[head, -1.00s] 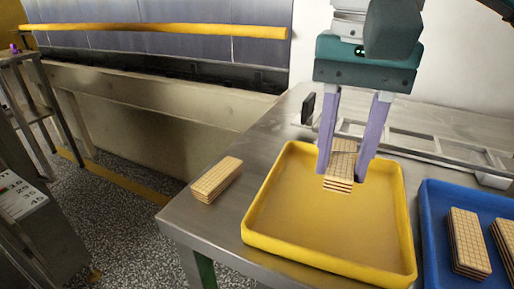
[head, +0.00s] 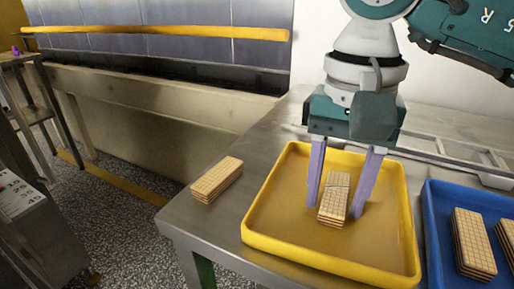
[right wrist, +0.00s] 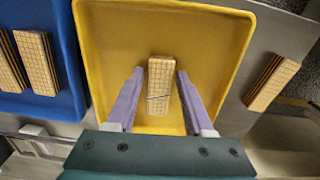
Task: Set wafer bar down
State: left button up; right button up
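A layered wafer bar (head: 334,205) with a grid top lies flat in the yellow tray (head: 300,263); a dark line crosses its top. My right gripper (head: 334,210) is open, its two lilac fingers standing on either side of this bar. In the right wrist view the bar (right wrist: 160,85) sits between the fingertips (right wrist: 160,72) with a gap on each side. The rest of the yellow tray (right wrist: 120,30) is empty. My left gripper is not in view.
Another wafer bar (head: 217,180) lies on the steel table (head: 185,222) left of the tray. A blue tray (head: 437,240) with more wafer bars (head: 473,243) stands at the right. A metal rail frame (head: 440,158) runs behind the trays.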

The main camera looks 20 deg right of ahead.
aim_at(334, 201)
jog(key=shift+o, duration=0.9)
jog(key=shift+r+p, duration=0.25)
jog(key=shift+p, duration=0.05)
notch_tip(334, 201, up, 12)
jog(key=shift+p, duration=0.45)
